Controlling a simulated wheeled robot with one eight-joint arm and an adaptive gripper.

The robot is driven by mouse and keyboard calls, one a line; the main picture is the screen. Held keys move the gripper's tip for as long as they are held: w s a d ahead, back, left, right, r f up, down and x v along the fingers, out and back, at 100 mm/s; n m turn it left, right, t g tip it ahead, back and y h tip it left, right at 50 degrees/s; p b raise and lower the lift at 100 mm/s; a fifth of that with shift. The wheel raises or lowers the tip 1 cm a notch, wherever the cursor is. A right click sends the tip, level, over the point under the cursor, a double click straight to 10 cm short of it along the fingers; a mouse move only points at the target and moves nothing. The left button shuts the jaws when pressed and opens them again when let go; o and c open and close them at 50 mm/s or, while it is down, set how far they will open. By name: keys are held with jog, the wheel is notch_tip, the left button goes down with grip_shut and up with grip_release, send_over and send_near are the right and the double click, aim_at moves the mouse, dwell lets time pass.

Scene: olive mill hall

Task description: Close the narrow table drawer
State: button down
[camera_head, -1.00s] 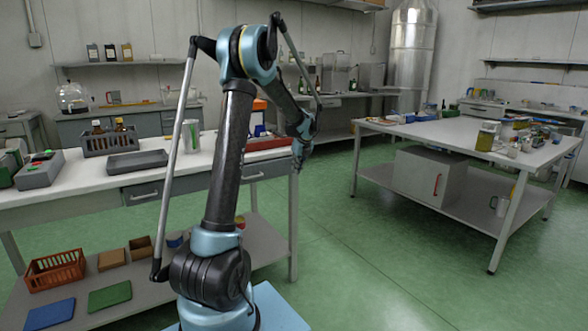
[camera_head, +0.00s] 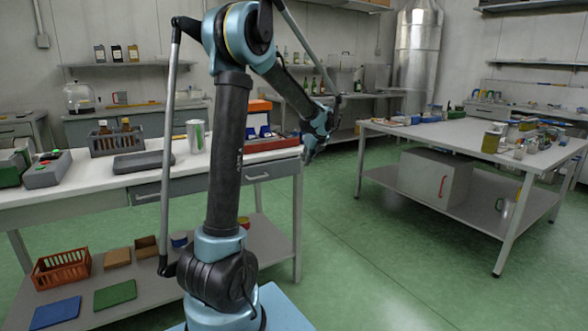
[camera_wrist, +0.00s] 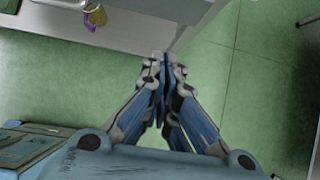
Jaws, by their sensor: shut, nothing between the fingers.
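The long table (camera_head: 60,203) at left has a light top and grey drawer fronts below it. One drawer front (camera_head: 146,188) with a bar handle shows left of my arm. Another drawer front (camera_head: 277,171) with a bar handle shows right of my arm, near the table's right end. My arm hides the stretch between them, and I cannot tell how far either drawer stands out. My gripper (camera_head: 309,156) is shut and empty, hanging just right of the table's right end. In the wrist view its fingertips (camera_wrist: 164,60) meet, close to a pale edge, above the green floor.
A red box (camera_head: 271,143), a silver can (camera_head: 195,136) and a dark tray (camera_head: 143,162) stand on the table. An orange basket (camera_head: 62,269) is on its lower shelf. A second table (camera_head: 460,137) stands at right. Green floor between the tables is clear.

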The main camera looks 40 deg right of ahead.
aim_at(287, 166)
jog(key=shift+w+a+f+t, duration=0.25)
jog(key=shift+w+f+t, duration=0.1)
jog(key=shift+w+f, duration=1.15)
jog(key=shift+w+a+f+t, duration=0.2)
jog(key=shift+w+f+t, duration=0.1)
jog(key=shift+w+f, duration=1.1)
jog(key=shift+w+a+f+t, duration=0.3)
jog(key=shift+w+f, duration=0.8)
jog(key=shift+w, duration=0.75)
jog(key=shift+w+d+r, duration=0.1)
jog(key=shift+w, duration=0.95)
jog(key=shift+w+d, duration=0.1)
jog(key=shift+w, duration=0.95)
